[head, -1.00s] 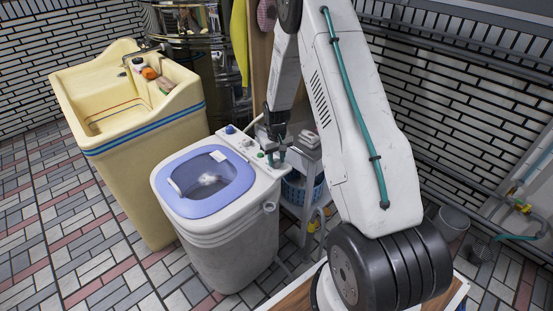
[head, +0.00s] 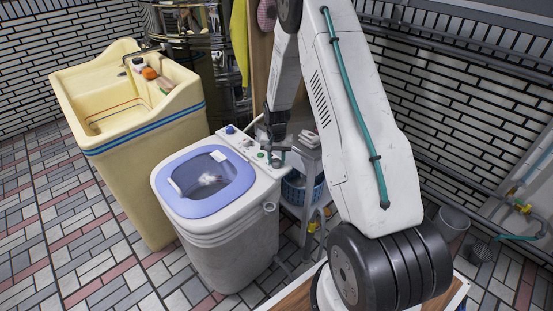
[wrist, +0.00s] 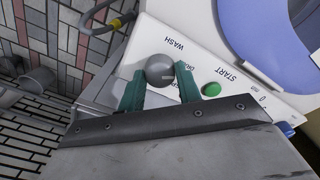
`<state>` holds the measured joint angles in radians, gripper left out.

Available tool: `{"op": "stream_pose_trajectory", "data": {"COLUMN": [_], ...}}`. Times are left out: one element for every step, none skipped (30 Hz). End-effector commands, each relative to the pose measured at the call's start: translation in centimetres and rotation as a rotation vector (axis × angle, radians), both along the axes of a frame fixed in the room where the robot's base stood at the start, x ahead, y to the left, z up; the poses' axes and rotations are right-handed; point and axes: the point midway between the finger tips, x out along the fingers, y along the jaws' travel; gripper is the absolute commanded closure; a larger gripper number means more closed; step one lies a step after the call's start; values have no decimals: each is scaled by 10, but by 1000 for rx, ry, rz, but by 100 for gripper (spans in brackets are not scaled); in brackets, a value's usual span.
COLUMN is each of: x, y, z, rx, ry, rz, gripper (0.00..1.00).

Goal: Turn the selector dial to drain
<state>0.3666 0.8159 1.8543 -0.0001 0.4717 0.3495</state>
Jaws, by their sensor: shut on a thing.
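The selector dial is a round grey knob (wrist: 160,69) on the white control panel of the washing machine (head: 236,240). My gripper (head: 277,155) is over the panel's right end. In the wrist view, its two green fingers (wrist: 159,87) are shut on the dial, one at each side. A small light mark shows on the dial's lower right. The word WASH is readable above the dial; other lettering beside it is partly hidden by the right finger. A green button (wrist: 211,89) with START next to it lies right of the fingers. In the head view my gripper hides the dial.
The machine's blue-rimmed lid (head: 205,182) is left of the panel. A yellow sink (head: 130,130) stands further left. A grey shelf (head: 305,170) with a blue basket (head: 300,188) is close on the right. A grey bucket (head: 452,222) stands at the far right.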

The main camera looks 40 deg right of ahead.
Motion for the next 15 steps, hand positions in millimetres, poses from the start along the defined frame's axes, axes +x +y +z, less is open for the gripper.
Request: {"op": "stream_pose_trajectory", "data": {"x": [0,0,0,0,0,0,0,0,0,0,0,0,0,0,0], "y": [0,0,0,0,0,0,0,0,0,0,0,0,0,0,0], "z": [1,1,1,1,1,1,1,1,1,1,1,1,1,0,0], "rx": [-1,-1,-1,-1,-1,-1,-1,-1,-1,-1,-1,-1,-1,-1,-1], "ry": [-1,-1,-1,-1,-1,-1,-1,-1,-1,-1,-1,-1,-1,-1,-1], "rz": [-2,-3,-4,-4,-4,-3,-3,-3,-3,-3,-3,-3,-3,-3,-3], "gripper": [89,89,89,89,89,89,89,89,89,89,89,58,50,44,44]}}
